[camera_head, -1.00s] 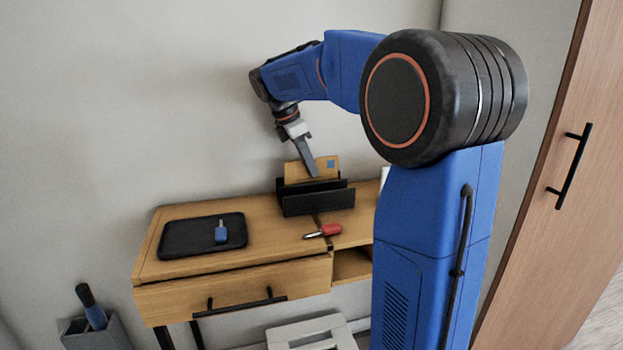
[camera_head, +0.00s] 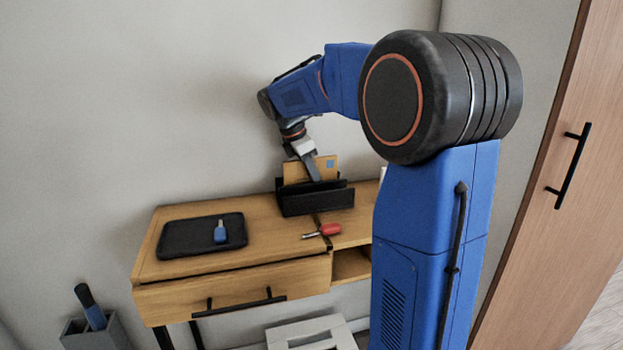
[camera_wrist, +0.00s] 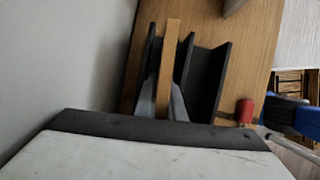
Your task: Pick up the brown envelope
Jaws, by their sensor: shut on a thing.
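The brown envelope (camera_head: 328,165) stands upright in the black letter holder (camera_head: 318,203) on the wooden desk, with a small blue patch at its upper right. My gripper (camera_head: 313,172) reaches down from above and is shut on the envelope. In the wrist view the fingers (camera_wrist: 163,101) sit on either side of the envelope (camera_wrist: 169,65), which shows edge-on between them. The envelope's lower part is hidden inside the holder (camera_wrist: 211,80).
A black tray (camera_head: 180,240) with a blue-handled item (camera_head: 221,233) lies on the desk's left. A red-handled tool (camera_head: 329,230) lies in front of the holder. The wall is close behind the desk (camera_head: 270,235). A wooden door (camera_head: 548,220) stands at right.

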